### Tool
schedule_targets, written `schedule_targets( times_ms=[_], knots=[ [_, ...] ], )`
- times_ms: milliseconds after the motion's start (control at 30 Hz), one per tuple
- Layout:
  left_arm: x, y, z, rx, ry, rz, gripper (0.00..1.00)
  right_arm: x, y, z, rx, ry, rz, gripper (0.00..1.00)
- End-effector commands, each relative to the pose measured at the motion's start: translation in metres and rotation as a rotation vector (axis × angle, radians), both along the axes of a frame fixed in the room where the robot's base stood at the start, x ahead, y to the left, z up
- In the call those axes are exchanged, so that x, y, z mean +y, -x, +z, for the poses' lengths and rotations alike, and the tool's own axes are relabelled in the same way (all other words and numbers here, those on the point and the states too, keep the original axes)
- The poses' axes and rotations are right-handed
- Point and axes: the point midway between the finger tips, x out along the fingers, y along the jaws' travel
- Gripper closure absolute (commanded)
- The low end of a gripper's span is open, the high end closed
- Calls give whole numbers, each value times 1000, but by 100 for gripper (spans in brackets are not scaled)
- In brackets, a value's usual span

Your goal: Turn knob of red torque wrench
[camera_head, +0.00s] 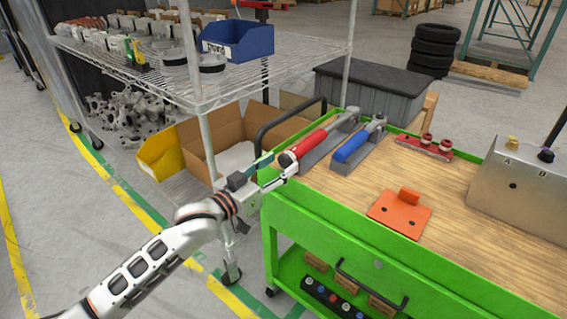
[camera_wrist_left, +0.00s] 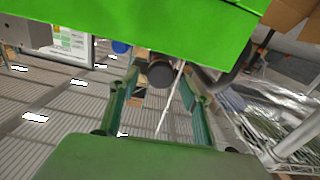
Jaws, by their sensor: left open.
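The red torque wrench (camera_head: 310,146) lies in a grey holder on the wooden top of the green cart, its handle end pointing to the near left edge. My left gripper (camera_head: 280,168) is at that handle end, just off the cart edge. It is open, with its fingers either side of the knob in the picture; contact cannot be told. In the left wrist view a dark round end, which looks like the knob (camera_wrist_left: 160,73), shows between and beyond the open green fingers of my left gripper (camera_wrist_left: 161,88). My right gripper is not in view.
A blue-handled wrench (camera_head: 351,147) lies beside the red one. The green cart (camera_head: 345,262) has a black push handle (camera_head: 285,122) close to my left gripper. A wire shelf (camera_head: 205,95) with a blue bin stands behind. An orange plate (camera_head: 400,215) lies on the cart top.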

Motion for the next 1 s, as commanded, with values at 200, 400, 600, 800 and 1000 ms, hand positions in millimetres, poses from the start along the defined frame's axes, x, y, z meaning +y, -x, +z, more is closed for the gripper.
schedule_targets(
  times_ms=[200,400,600,800,1000],
  knots=[
    [-12,-17,-2,2,-1,1,53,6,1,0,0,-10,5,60],
    [-14,-19,0,-1,-2,0,53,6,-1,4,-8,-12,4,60],
    [-14,-19,0,-1,-2,0,74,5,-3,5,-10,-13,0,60],
    [-14,-19,0,-2,-2,1,92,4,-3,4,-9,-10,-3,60],
    [-13,-20,10,-75,-96,3,92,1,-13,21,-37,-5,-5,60]
  ],
)
